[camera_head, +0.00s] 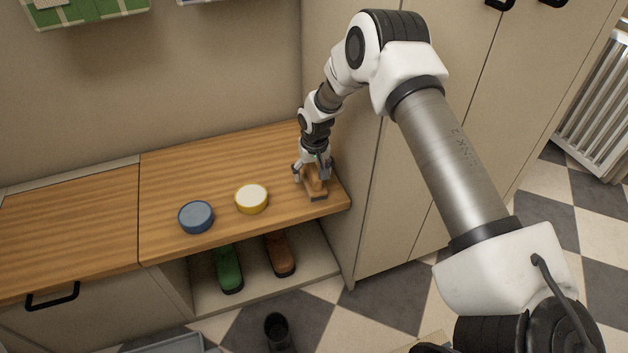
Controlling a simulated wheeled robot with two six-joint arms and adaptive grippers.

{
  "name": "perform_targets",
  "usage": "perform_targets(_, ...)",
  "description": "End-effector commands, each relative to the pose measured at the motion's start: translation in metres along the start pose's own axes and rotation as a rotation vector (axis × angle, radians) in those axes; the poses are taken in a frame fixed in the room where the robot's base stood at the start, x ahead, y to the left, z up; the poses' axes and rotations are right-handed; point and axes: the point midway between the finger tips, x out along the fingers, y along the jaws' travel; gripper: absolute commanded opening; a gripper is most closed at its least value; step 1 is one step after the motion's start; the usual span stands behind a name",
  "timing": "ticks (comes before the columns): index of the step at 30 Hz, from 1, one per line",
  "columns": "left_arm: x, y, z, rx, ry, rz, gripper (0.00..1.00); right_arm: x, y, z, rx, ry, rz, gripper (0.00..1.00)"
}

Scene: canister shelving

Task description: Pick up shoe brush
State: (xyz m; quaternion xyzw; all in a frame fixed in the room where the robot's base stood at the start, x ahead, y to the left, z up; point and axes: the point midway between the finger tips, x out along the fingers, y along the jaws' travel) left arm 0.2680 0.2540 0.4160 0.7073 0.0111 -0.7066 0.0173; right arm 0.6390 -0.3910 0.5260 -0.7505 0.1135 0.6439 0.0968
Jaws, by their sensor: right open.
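The shoe brush (318,193), brown with a darker lower edge, sits on the wooden bench top (225,170) near its right end. My right gripper (312,178) is open and points down at the brush, with its fingers around the upper part of it. The fingers partly hide the brush, and I cannot tell whether they touch it. My left gripper is not in view.
A blue round tin (196,217) and a yellow tin with a pale lid (251,199) stand left of the brush. Green (229,270) and brown (279,255) shoes lie in the cubby below. A tall cabinet (400,200) borders the bench's right end.

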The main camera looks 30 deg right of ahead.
Motion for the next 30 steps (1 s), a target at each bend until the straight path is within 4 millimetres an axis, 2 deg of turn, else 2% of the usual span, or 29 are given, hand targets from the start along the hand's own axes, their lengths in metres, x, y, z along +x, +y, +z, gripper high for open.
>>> perform_targets(1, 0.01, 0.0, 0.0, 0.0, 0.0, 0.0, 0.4, 0.017, 0.002, 0.0, 0.001, -0.002, 0.001, 0.79)
perform_targets(3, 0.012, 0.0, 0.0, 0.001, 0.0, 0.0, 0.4, 0.027, 0.002, 0.0, 0.001, -0.002, 0.001, 0.79)
perform_targets(11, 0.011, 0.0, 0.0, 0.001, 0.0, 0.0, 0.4, 0.029, 0.001, -0.001, 0.0, -0.001, 0.001, 0.79)
perform_targets(15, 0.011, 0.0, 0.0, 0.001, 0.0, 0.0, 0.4, 0.029, 0.001, -0.001, 0.001, -0.001, 0.001, 0.3)
perform_targets(17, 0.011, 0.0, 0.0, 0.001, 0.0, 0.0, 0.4, 0.03, 0.001, 0.0, 0.001, -0.001, 0.001, 0.11)
perform_targets(26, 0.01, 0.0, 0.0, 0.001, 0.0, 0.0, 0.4, 0.028, 0.001, -0.001, 0.001, -0.001, 0.001, 0.11)
perform_targets(30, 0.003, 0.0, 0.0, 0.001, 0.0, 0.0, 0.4, 0.009, 0.001, -0.004, 0.002, 0.001, -0.001, 0.11)
